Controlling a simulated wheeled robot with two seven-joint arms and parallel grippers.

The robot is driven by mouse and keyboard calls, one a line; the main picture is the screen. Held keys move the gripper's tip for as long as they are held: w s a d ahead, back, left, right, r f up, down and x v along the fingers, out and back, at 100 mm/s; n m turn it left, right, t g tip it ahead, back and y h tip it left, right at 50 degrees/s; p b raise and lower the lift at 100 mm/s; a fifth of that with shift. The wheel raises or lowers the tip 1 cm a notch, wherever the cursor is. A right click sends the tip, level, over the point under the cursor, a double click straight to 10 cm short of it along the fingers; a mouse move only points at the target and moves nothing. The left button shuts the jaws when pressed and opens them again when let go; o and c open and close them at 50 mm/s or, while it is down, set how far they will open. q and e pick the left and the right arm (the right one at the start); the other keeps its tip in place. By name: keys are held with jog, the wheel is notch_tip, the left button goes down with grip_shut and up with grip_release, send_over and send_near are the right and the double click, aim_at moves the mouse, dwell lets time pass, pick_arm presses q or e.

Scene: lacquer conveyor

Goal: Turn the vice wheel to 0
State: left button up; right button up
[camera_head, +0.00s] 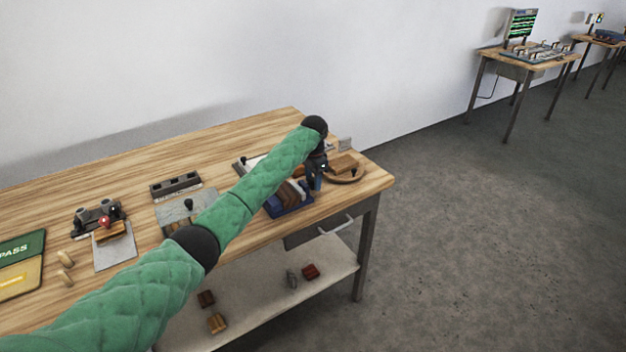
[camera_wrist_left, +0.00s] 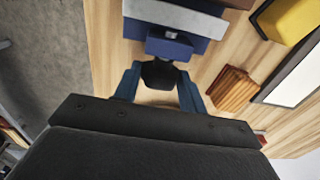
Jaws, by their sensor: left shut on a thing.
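The vice (camera_head: 287,205) is a blue body near the right end of the wooden bench, partly hidden behind my left arm. In the left wrist view, the vice (camera_wrist_left: 168,47) shows its blue body and grey jaw plates at the top. Its dark round wheel (camera_wrist_left: 160,75) sits between the two blue fingers of my left gripper (camera_wrist_left: 158,92), which is shut on it. In the head view, my left gripper (camera_head: 317,182) points down beside the vice; the wheel is hidden there. No number or scale is readable. My right gripper is not in view.
A ribbed brown block (camera_wrist_left: 235,90) and a yellow block (camera_wrist_left: 290,18) lie near the vice. A drawer handle (camera_head: 337,228) juts out below the bench edge. Floor to the right is clear.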

pick_arm(q)
jog(key=t+y+p, duration=0.2)
jog(key=shift+s+d+t, duration=0.2)
jog(key=shift+s+t, duration=0.1)
jog(key=shift+t, duration=0.1)
jog(key=shift+s+d+f+t+y+p, duration=0.1)
jog(key=shift+t+y+p, duration=0.5)
jog(key=shift+t, duration=0.2)
jog(key=shift+t+y, duration=0.3)
jog(key=shift+t, duration=0.2)
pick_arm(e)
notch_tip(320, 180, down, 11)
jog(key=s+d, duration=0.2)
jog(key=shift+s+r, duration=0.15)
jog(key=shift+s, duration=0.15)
pick_arm(q)
jog(key=shift+f, duration=0.1)
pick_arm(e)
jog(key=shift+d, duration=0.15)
pick_arm(q)
jog(key=o, duration=1)
jog(key=shift+c, duration=0.2)
